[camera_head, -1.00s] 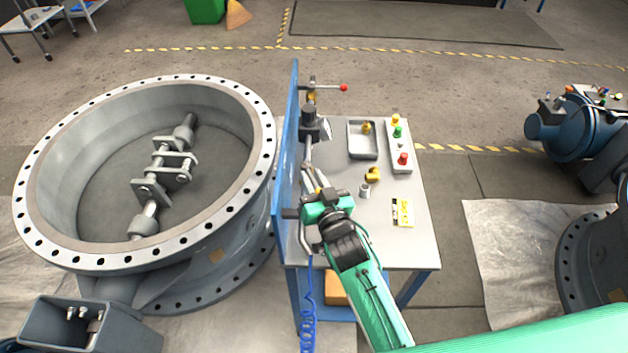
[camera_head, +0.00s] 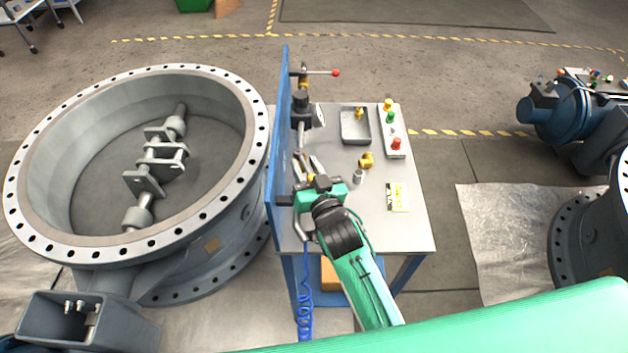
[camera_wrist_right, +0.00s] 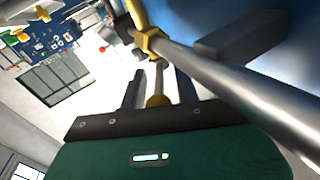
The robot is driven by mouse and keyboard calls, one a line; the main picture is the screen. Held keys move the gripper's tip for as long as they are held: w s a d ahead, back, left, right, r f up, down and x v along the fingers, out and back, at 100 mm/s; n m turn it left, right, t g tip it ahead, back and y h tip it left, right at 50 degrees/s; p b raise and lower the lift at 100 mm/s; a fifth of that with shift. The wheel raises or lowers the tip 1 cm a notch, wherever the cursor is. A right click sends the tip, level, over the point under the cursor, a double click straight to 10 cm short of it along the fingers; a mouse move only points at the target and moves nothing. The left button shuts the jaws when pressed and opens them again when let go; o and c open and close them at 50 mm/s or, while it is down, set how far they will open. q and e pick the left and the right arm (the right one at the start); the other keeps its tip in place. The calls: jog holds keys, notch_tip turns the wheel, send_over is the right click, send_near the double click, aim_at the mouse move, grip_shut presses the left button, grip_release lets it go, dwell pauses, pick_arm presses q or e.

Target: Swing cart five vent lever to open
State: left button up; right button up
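The cart (camera_head: 410,230) is a grey-topped table with an upright blue panel (camera_head: 279,150) along its left edge. A grey pipe line runs along the panel, with a red-tipped lever (camera_head: 322,72) at its far end. In the right wrist view a yellow lever (camera_wrist_right: 137,14) with a yellow fitting (camera_wrist_right: 150,42) sits by the grey pipe (camera_wrist_right: 235,85). My right gripper (camera_head: 308,160) is beside the panel, low over the cart's near half. In the wrist view its dark fingers stand apart, with a brass-coloured stem (camera_wrist_right: 157,88) visible between them; contact cannot be told. My left gripper is out of view.
On the cart top are a grey tray (camera_head: 355,140), a button box (camera_head: 394,150), a brass fitting (camera_head: 366,160), a small grey cylinder (camera_head: 359,176) and a yellow label (camera_head: 397,196). A large valve ring (camera_head: 255,150) stands close left. A blue coiled hose (camera_head: 304,300) hangs in front.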

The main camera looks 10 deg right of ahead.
jog(key=b+v, duration=0.4)
jog(key=v, duration=0.9)
jog(key=shift+s, duration=0.25)
jog(key=shift+c, duration=0.2)
